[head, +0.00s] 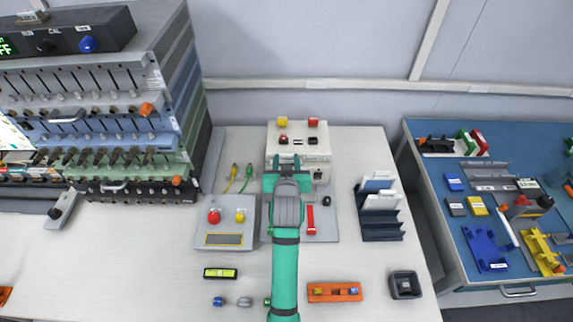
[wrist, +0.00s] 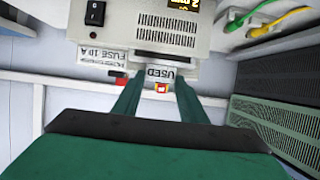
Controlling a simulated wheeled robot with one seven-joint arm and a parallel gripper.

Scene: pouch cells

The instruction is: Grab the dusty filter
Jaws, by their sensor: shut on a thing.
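My gripper (head: 284,160) is at the front of a beige instrument box (head: 322,158) at the back of the bench. In the wrist view, its two green fingers (wrist: 160,92) are shut on the dusty filter (wrist: 160,72), a pale piece with a "USED" label. The filter is at the box's edge, by a vent grille (wrist: 167,32). I cannot tell whether it is still seated in the box. In the head view my gripper and arm hide the filter.
A dark rack (head: 381,230) holding pale panels stands right of my arm. A control box (head: 225,240) with red and yellow buttons is on the left. An orange tray (head: 318,292) lies in front. Yellow and green cables (head: 238,180) lie at the back left.

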